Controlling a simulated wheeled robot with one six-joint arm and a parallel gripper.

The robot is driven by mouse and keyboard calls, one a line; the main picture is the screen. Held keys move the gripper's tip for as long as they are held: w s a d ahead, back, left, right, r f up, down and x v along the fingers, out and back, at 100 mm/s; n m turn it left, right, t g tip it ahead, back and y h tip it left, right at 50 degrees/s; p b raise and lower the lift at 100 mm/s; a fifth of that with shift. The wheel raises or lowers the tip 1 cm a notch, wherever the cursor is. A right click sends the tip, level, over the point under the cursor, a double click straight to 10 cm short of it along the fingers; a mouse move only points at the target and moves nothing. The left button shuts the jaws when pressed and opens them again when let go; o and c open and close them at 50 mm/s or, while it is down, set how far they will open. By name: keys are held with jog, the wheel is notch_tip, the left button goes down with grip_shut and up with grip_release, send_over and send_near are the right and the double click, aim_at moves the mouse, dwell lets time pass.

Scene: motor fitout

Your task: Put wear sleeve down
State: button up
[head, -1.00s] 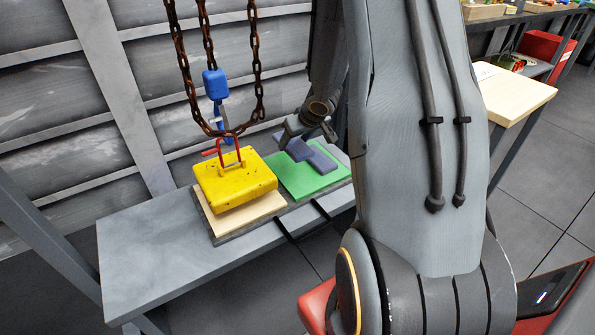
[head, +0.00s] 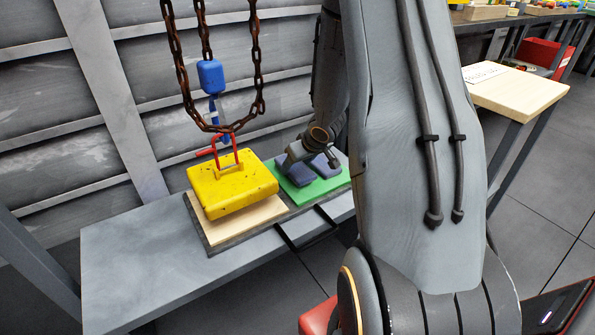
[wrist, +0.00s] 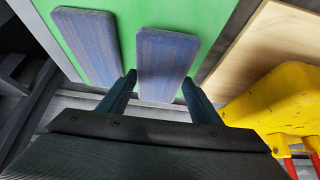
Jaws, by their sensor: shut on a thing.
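Two flat blue slabs are on or over a green pad (head: 307,193) on the bench. I take the held one to be the wear sleeve (wrist: 162,62); it is at the left in the head view (head: 299,175). My gripper (wrist: 160,88) is shut on its near end, a finger on each side. It lies flat at or very near the green surface; I cannot tell if it touches. The other blue slab (wrist: 86,45) lies beside it with a narrow green gap, and shows at the right in the head view (head: 324,164).
A yellow block (head: 232,184) with a red shackle sits on a wooden board (head: 245,222) close beside the green pad. Rusty chains (head: 256,70) and a blue hook piece (head: 210,75) hang above it. The bench's left end (head: 130,260) is bare.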

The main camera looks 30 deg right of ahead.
jog(key=shift+f, duration=0.75)
jog(key=shift+f+b, duration=0.2)
jog(key=shift+b, duration=0.1)
jog(key=o, duration=1.1)
jog(key=shift+r, duration=0.1)
jog(key=shift+r, duration=0.25)
jog(key=p+v, duration=0.6)
jog(key=v, duration=0.6)
